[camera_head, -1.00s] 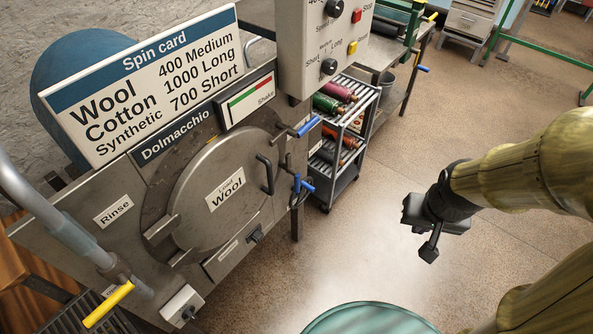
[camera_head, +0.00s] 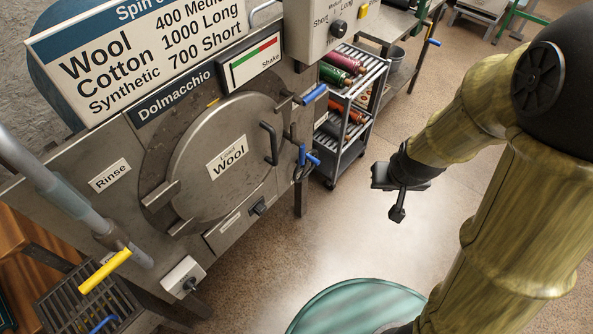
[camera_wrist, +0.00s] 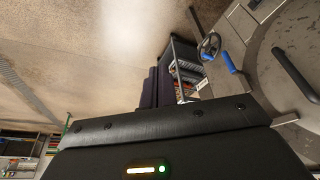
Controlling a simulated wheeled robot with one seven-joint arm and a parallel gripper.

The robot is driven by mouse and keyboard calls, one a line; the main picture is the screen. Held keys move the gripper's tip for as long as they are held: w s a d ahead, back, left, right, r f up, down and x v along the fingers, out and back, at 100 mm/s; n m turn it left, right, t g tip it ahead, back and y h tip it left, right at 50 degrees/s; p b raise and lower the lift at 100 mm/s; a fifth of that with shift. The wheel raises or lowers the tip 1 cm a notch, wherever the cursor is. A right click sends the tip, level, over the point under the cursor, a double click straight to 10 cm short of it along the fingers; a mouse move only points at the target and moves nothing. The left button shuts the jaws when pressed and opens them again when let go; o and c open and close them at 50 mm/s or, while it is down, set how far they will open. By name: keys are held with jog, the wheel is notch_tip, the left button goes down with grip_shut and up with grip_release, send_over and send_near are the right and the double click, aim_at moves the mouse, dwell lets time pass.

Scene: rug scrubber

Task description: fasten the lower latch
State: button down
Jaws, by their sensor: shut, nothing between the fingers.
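The round steel door (camera_head: 225,160) marked "Wool" is on the front of the machine. The lower latch (camera_head: 308,156), with blue grips, is at the door's right edge. The upper latch (camera_head: 314,94), also with a blue grip, is above it. My gripper (camera_head: 397,213) is shut and empty, over open floor to the right of the lower latch and clear of it. Its dark fingers show together in the wrist view (camera_wrist: 157,88). A blue grip (camera_wrist: 229,59) shows beside the door there; I cannot tell which latch it belongs to.
A grey trolley (camera_head: 345,137) with coloured rolls stands behind the latches. A round teal top (camera_head: 350,310) is at the bottom, below my gripper. A pipe with a yellow handle (camera_head: 105,271) is at the left. The floor between machine and gripper is clear.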

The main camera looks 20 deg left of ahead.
jog(key=w+a+f+n+t+h+b, duration=0.1)
jog(key=w+a+f+n+t+b, duration=0.3)
jog(key=a+f, duration=0.5)
jog(key=w+a+f+n+t+b, duration=0.2)
jog(key=w+a+f+n+b, duration=0.3)
jog(key=f, duration=0.6)
jog(key=s+a+f+n+t+y+b, duration=0.1)
jog(key=s+a+n+t+b, duration=0.2)
jog(key=a, duration=0.3)
jog(key=s+a+f+n+t+y+b, duration=0.2)
jog(key=s+a+n+t+b, duration=0.2)
jog(key=a, duration=0.3)
jog(key=shift+a+f+n+t+y, duration=0.15)
jog(key=shift+f+n+t+y, duration=0.2)
jog(key=shift+n, duration=0.45)
jog(key=shift+w, duration=0.15)
jog(key=w, duration=1.3)
jog(key=shift+d, duration=0.3)
